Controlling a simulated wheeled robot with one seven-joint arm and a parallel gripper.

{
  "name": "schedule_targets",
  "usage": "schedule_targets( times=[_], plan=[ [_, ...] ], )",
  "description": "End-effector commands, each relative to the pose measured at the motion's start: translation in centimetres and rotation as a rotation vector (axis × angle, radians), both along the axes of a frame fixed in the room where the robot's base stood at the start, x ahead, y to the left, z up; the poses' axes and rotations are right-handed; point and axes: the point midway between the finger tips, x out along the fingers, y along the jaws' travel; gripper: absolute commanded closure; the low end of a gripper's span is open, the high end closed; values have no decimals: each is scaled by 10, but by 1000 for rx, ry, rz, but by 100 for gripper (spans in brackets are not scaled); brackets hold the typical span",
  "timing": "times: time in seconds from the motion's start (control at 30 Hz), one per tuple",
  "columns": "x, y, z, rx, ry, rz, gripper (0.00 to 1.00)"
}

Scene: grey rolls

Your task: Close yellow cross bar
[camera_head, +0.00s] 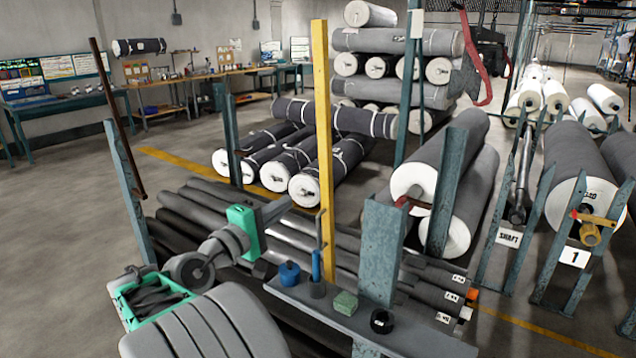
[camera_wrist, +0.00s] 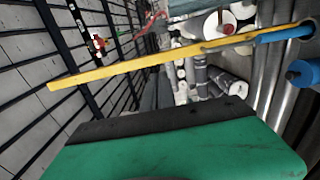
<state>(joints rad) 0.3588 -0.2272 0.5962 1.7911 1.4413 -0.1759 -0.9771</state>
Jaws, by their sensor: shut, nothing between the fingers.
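The yellow cross bar (camera_head: 322,150) stands nearly upright in the head view, raised at the right end of the rack of dark rolls. In the wrist view the yellow cross bar (camera_wrist: 150,67) runs across above my gripper, its free end at the left. My gripper (camera_head: 246,230) is the green hand left of the bar's lower part, apart from it in the picture. Its green body and black front edge (camera_wrist: 160,121) fill the bottom of the wrist view. It is shut and empty; the fingertips are not clearly visible.
A ledge (camera_head: 350,322) at the bar's base holds a blue knob (camera_head: 289,274), a blue tool (camera_head: 316,265), a green block (camera_head: 345,303) and a black ring (camera_head: 382,321). Teal posts (camera_head: 381,245) stand right and left (camera_head: 128,190). A rusty bar (camera_head: 117,115) leans at the left.

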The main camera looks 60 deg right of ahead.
Motion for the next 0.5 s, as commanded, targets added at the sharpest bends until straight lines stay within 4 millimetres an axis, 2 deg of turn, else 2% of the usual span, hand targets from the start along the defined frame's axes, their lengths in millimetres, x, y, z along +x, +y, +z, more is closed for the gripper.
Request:
schedule_targets(
  times=[0.17,0.5],
  plan=[
    [-6,-18,13,-14,19,-13,100],
    [-17,-90,14,-11,12,-11,100]
  ],
)
